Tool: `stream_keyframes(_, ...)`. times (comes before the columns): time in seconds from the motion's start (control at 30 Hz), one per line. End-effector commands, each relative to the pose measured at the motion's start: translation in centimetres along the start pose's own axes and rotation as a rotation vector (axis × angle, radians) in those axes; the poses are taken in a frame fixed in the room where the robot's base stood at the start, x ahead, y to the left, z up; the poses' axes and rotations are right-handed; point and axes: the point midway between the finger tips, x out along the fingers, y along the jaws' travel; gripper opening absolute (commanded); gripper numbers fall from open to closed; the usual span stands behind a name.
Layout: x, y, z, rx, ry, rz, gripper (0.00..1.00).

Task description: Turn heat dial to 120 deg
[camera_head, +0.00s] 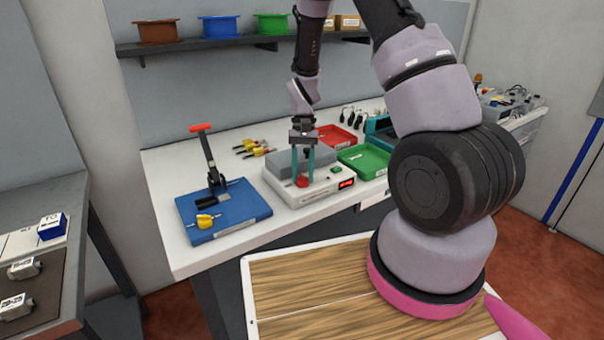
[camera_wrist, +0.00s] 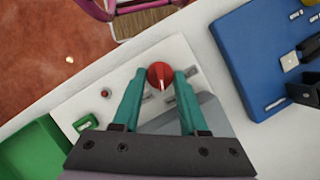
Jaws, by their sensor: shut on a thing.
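The heat dial is a round red knob with a white pointer line. It shows in the wrist view (camera_wrist: 160,76) between my fingertips and in the head view (camera_head: 302,181) on the front of a white heating unit (camera_head: 318,193) with a grey top block. My gripper (camera_head: 303,175) points down over the unit, its two teal fingers at either side of the dial. In the wrist view my gripper (camera_wrist: 160,80) is shut on the dial, and the white line points toward the palm.
A blue base with a red-handled lever press (camera_head: 225,222) stands left of the unit. A green tray (camera_head: 366,160) and a red tray (camera_head: 335,137) lie to the right and behind. Yellow-handled tools (camera_head: 256,149) lie behind the unit. The white bench front edge is clear.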

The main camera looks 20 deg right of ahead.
Motion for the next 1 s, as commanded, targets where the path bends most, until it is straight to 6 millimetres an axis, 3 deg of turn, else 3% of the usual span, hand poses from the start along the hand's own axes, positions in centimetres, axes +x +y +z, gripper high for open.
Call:
stream_keyframes(0.5, -0.01, 0.51, 0.05, 0.429, 0.002, -0.179, 0.00)
stream_keyframes(1.0, 0.08, 0.63, 0.17, 0.641, 0.001, -0.266, 0.00)
